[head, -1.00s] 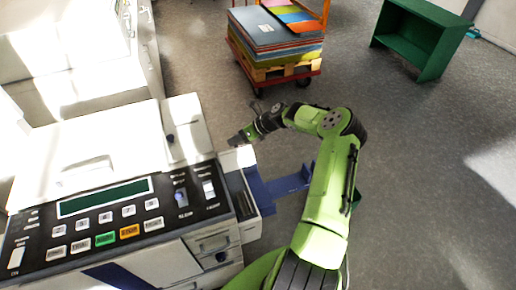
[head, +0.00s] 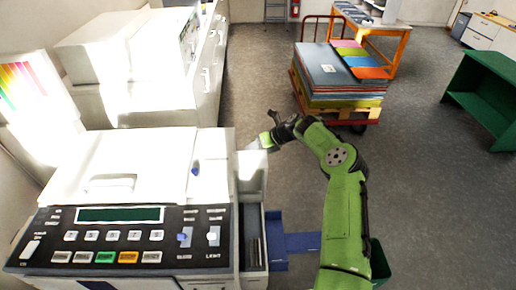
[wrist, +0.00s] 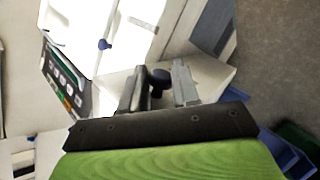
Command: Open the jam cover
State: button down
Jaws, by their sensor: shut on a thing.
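The copier (head: 112,172) stands at the left in the head view. A white side panel (head: 251,172), which seems to be the jam cover, is at its right end; it also shows in the wrist view (wrist: 214,76). My gripper (head: 266,142) is at the panel's far upper edge. In the wrist view, my gripper's fingers (wrist: 161,84) are on either side of a dark blue knob (wrist: 160,77) on this panel and shut on it. I cannot tell how far the panel is open.
A second blue knob (head: 195,168) is on the copier's top. A blue tray (head: 295,242) juts out low on the right side. Behind my arm stands a cart with stacked coloured boards (head: 345,75). A green shelf (head: 485,100) is at the right. Grey floor is open between them.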

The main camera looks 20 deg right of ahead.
jog(key=shift+d+f, duration=0.25)
jog(key=c, duration=1.1)
grip_release()
jog(key=shift+o, duration=1.1)
jog(key=shift+w+f, duration=0.1)
jog(key=shift+w, duration=0.15)
jog(key=shift+a, duration=0.1)
jog(key=b+v, duration=0.1)
jog(key=v, duration=1.5)
jog(key=shift+a, duration=0.1)
